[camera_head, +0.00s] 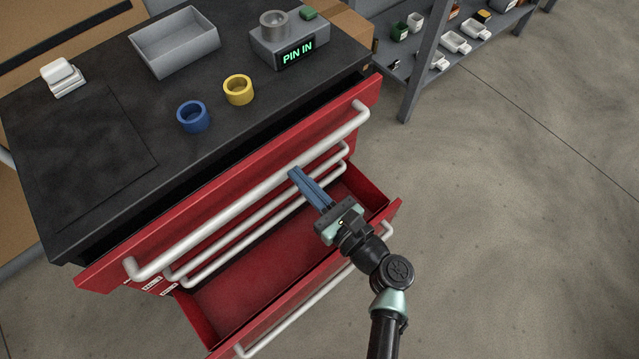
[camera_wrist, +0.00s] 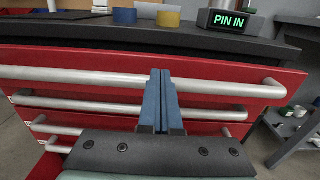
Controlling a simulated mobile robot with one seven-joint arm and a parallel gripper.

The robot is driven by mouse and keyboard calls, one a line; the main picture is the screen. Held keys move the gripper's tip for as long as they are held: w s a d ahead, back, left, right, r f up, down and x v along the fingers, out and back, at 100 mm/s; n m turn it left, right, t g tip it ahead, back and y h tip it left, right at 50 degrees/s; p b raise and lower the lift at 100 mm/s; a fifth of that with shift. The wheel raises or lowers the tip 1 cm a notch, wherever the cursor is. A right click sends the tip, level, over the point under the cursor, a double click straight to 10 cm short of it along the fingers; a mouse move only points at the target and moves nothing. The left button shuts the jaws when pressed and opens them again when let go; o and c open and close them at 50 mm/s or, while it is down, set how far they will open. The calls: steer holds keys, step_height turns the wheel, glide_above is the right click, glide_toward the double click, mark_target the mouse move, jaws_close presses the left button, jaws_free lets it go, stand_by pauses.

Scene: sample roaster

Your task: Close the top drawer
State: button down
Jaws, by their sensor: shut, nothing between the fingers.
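The top drawer (camera_head: 240,180) has a red front with a long white bar handle (camera_head: 235,199). Its front stands out a little from the black worktop, with a dark gap behind its top edge. In the wrist view the top drawer (camera_wrist: 215,71) spans the picture, its handle (camera_wrist: 90,77) running across. My gripper (camera_head: 294,173) is shut and empty, its blue fingers together. The fingertips (camera_wrist: 160,73) are at the handle, near its middle; I cannot tell whether they touch it. The fingers hide a short part of the handle.
A lower drawer (camera_head: 235,297) is pulled far out beneath my gripper and looks empty. Floor at right is clear.

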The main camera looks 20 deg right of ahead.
mark_target(267, 144)
steer(key=shift+b+x, duration=0.4)
steer(key=shift+x, duration=2.35)
steer(key=x, duration=0.4)
steer(key=shift+w+a+b, duration=0.1)
steer(key=shift+w+b, duration=0.2)
steer(key=shift+b, duration=0.1)
steer(key=shift+w+a+r, duration=0.1)
steer(key=shift+w+r, duration=0.05)
steer(key=shift+r, duration=0.05)
